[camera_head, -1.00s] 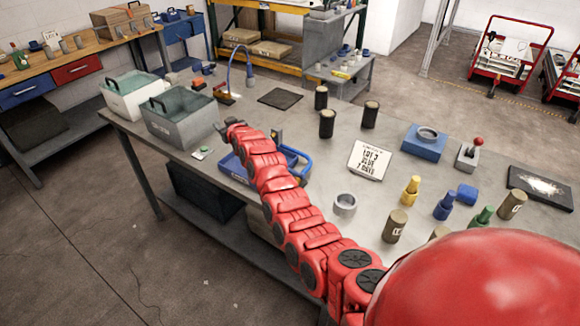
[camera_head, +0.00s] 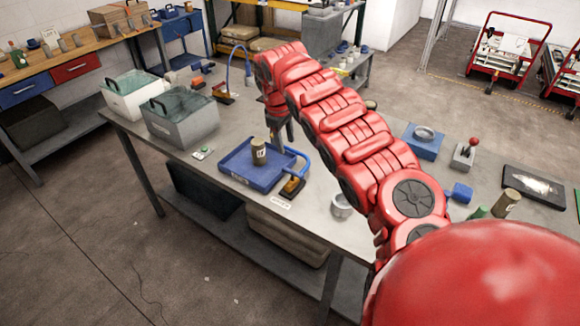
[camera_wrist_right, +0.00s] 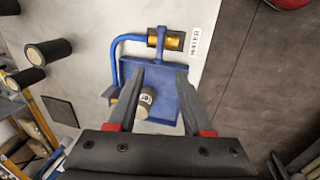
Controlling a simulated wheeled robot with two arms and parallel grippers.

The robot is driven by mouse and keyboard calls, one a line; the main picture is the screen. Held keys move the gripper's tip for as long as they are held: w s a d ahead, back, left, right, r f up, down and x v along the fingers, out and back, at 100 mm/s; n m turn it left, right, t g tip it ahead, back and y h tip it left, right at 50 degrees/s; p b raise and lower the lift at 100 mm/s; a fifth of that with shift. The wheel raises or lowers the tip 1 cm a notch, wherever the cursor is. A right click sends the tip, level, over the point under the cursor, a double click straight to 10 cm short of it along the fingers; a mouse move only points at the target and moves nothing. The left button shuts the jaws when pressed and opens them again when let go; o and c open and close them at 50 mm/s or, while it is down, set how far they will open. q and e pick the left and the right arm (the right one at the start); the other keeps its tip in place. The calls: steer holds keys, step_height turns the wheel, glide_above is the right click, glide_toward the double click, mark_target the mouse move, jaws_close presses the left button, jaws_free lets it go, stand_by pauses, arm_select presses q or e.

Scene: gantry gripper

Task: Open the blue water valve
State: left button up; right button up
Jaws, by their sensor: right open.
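The blue water valve (camera_head: 292,187) has a brass body and a blue pipe, at the right front corner of a blue tray (camera_head: 232,170) on the table. In the right wrist view its brass part (camera_wrist_right: 160,41) lies beyond my fingertips, crossed by a blue bar, beside a white label (camera_wrist_right: 195,42) reading WATER. My right gripper (camera_head: 284,132) is above the tray's back right side in the head view. In the wrist view the right gripper (camera_wrist_right: 159,73) is open and empty, pointing down over the tray, apart from the valve. My left gripper is not seen.
A tan canister (camera_head: 259,151) with a dark top stands in the tray. Grey bin (camera_head: 180,125) and white bin (camera_head: 135,95) stand left. A grey ring (camera_head: 341,205) is right of the valve. The table's front edge is close to the valve.

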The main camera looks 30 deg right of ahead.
glide_above(290, 170)
steer(key=a, duration=0.2)
step_height(290, 170, down, 8)
steer(key=f, duration=0.1)
steer(key=d+f+p, duration=0.1)
steer(key=f, duration=0.1)
steer(key=shift+s+d, duration=0.15)
steer(key=shift+d+f+p, duration=0.15)
steer(key=shift+f+p, duration=0.15)
steer(key=shift+f, duration=0.6)
steer(key=shift+d+f, duration=0.15)
steer(key=shift+f, duration=0.05)
jaws_close()
